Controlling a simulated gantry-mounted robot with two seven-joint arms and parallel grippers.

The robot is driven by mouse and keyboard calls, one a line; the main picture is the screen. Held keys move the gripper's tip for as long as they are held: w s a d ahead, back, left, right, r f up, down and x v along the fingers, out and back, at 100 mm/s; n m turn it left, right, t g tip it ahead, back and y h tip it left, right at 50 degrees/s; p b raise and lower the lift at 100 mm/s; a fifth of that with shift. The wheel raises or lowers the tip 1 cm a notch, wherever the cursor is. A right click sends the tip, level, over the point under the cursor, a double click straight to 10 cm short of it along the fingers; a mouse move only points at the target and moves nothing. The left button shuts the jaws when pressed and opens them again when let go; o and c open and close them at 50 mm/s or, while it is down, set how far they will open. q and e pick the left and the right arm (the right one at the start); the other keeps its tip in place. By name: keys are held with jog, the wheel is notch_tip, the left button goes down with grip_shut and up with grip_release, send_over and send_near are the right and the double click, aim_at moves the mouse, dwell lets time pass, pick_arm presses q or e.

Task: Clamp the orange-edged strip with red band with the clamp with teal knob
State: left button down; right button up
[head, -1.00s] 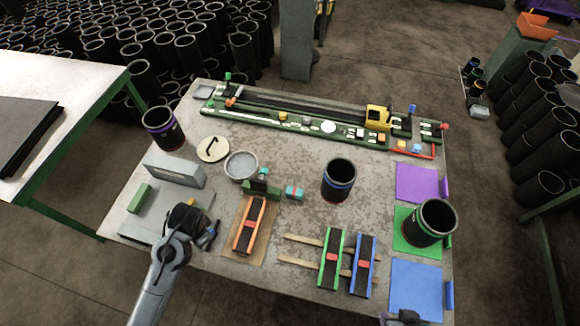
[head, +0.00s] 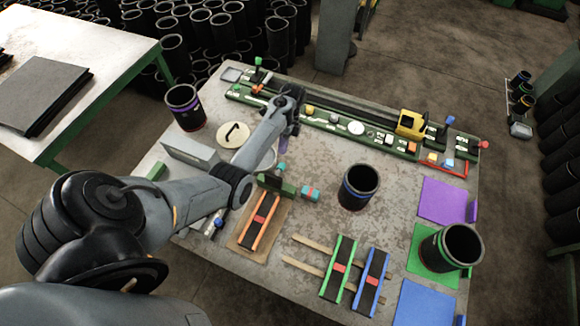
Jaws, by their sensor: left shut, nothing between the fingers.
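The orange-edged strip (head: 253,232), dark with a red band (head: 260,220) across its middle, lies on a brown board (head: 279,230) at the front of the table. The clamp with teal knob (head: 277,185) has a green body and stands at the strip's far end. I cannot tell whether it grips the strip. My left gripper (head: 291,128) is shut and empty, beyond the clamp near the long green rail. Its fingers are small and dark there. My right gripper is not in view.
Two more strips, green-edged (head: 338,268) and blue-edged (head: 370,283), lie on wooden slats to the right. A small teal-and-red block (head: 310,193) sits beside the clamp. A black sleeve (head: 359,187) stands mid-table. The long green rail (head: 330,128) runs along the back.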

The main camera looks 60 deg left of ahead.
aim_at(280, 169)
pick_arm(q)
jog(key=shift+f, duration=0.1)
dwell(0.3)
jog(key=x, duration=1)
jog(key=shift+w+d, duration=0.1)
jog(key=shift+d, duration=0.05)
